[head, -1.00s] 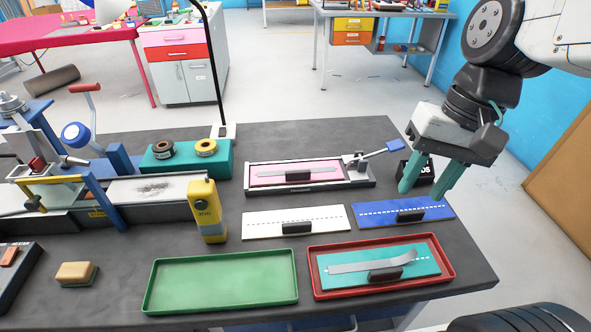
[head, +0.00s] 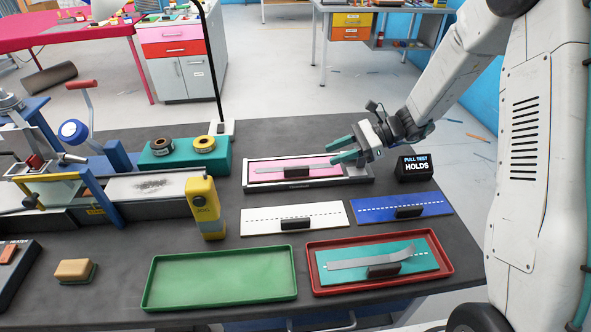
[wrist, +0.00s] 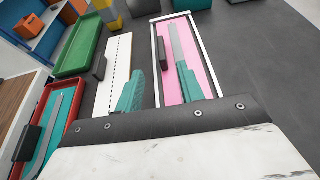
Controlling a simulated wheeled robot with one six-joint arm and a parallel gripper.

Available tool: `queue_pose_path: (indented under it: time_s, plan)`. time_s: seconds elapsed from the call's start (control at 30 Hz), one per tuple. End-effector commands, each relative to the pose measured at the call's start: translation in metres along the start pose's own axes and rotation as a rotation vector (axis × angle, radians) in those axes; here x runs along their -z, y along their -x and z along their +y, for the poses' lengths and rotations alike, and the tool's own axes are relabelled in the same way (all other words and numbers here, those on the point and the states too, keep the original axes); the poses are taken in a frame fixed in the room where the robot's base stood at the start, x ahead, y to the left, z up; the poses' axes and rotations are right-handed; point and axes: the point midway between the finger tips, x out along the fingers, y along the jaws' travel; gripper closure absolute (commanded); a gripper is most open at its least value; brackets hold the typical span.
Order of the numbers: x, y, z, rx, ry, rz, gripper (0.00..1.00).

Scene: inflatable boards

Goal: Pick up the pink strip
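The pink strip (head: 265,174) lies flat in a white-edged frame at the back middle of the bench, with a grey strip (head: 290,169) along it. It also shows in the wrist view (wrist: 171,90), with a dark block (wrist: 163,54) beside the grey strip. My gripper (head: 335,151) is at the right end of the frame, its teal fingers apart and empty. In the wrist view one finger is over the pink strip's near end and the other over the white board (wrist: 117,65). Whether a finger touches anything cannot be told. The clamp seen earlier at the frame's right end is hidden.
A black box reading "PULL TEST HOLDS" (head: 414,168) stands right of the frame. A blue board (head: 380,209), a red tray (head: 450,273) with a teal board and a green tray (head: 220,300) lie in front. A yellow device (head: 205,212) stands at left.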

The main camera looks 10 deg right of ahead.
Motion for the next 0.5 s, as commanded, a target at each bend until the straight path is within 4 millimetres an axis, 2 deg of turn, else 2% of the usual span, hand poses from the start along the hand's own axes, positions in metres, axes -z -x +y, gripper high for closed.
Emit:
queue_pose_path:
  time_s: [0.3,0.5]
  plan:
    - [0.003,-0.051,-0.002,0.002,-0.01,-0.005,0.62]
    - [0.003,-0.067,-0.002,0.004,-0.01,-0.004,0.62]
